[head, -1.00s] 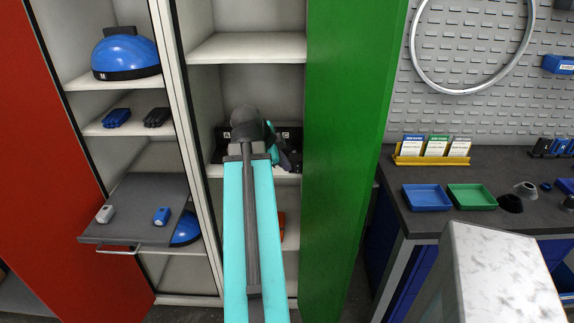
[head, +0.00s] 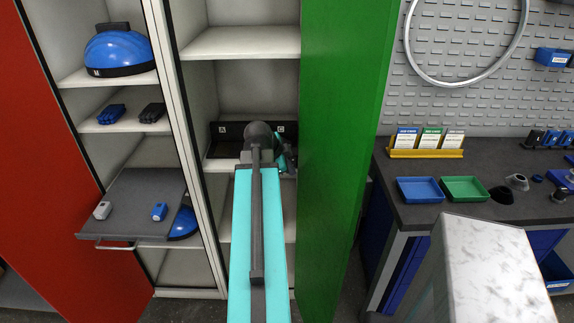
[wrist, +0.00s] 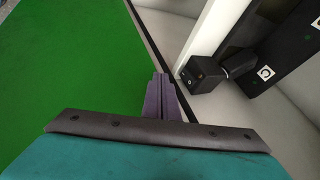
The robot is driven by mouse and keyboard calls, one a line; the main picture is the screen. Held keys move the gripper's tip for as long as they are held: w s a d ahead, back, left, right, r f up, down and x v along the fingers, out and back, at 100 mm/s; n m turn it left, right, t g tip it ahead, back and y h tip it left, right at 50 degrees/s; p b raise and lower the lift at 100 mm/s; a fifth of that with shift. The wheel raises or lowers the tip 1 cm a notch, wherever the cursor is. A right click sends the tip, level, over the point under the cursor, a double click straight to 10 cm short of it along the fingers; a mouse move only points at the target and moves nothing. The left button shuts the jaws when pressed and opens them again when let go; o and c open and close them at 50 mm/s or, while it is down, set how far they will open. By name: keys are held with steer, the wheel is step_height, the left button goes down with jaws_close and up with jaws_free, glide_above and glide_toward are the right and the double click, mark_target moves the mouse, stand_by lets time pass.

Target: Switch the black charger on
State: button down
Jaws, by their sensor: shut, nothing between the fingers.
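A black box (wrist: 202,74), which looks like the black charger, sits in the locker in the wrist view, near a white upright edge. A small pale mark shows on its face; I cannot tell whether it is a light or a switch. My gripper (wrist: 164,90) is shut and empty, to the left of the box and apart from it, close to the green door. In the head view my own arm hides most of my gripper (head: 284,160) and the charger. A black panel (head: 230,138) with labels A and C stands on the locker shelf behind my arm.
The open green door (head: 340,130) stands right beside my arm on the right. The locker's white side wall (head: 205,180) bounds the left. A grey pull-out shelf (head: 140,190) juts out further left. A dark workbench (head: 420,215) with trays stands at the right.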

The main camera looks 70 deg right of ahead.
mark_target(294, 164)
steer(key=d, duration=0.1)
steer(key=w+d+p, duration=0.1)
steer(key=d, duration=0.2)
steer(key=shift+w+f, duration=0.15)
steer(key=shift+f, duration=0.25)
steer(key=shift+f+b, duration=0.3)
steer(key=shift+b, duration=0.4)
steer(key=shift+d+r, duration=0.1)
steer(key=shift+r, duration=0.1)
steer(key=shift+r+p, duration=0.2)
steer(key=shift+p, duration=0.1)
steer(key=shift+r, duration=0.65)
